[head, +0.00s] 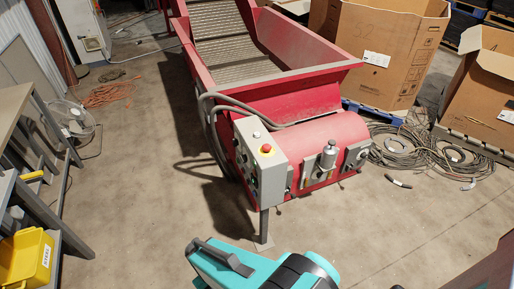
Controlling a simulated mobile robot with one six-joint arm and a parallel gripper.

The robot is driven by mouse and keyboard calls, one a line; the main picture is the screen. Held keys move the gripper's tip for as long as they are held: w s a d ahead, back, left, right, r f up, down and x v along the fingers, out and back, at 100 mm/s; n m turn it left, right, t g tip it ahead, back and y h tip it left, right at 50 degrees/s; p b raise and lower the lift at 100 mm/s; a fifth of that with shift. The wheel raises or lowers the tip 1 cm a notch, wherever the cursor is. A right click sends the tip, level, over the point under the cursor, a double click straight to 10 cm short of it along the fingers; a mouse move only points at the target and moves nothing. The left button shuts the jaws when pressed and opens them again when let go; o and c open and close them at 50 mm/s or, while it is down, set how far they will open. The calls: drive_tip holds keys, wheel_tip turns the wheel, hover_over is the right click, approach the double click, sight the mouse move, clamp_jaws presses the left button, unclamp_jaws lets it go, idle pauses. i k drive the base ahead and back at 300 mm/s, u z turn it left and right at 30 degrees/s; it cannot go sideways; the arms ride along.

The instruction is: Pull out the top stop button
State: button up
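The top stop button (266,148) is a red mushroom head on a yellow base. It sits on the upper face of a grey control box (262,170) at the front left corner of a red conveyor machine. From here I cannot tell whether the button is pressed in or out. A small pale round knob or lamp (257,134) stands just behind it. Several small controls (243,160) show on the box's left side, too small to make out. My gripper is not in view.
The red conveyor hopper (309,88) rises behind the box. A metal cylinder (328,155) stands on the machine to its right. A yellow bin (27,258), a bench and a fan (72,118) are at left. Cable coils (408,148) and cardboard boxes (378,50) are at right. Floor in front is mostly clear.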

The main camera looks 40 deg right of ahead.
sight(266, 147)
drive_tip(key=u, duration=0.15)
drive_tip(key=k, duration=1.8)
drive_tip(key=z, duration=0.9)
drive_tip(key=i, duration=1)
drive_tip(key=u, duration=0.05)
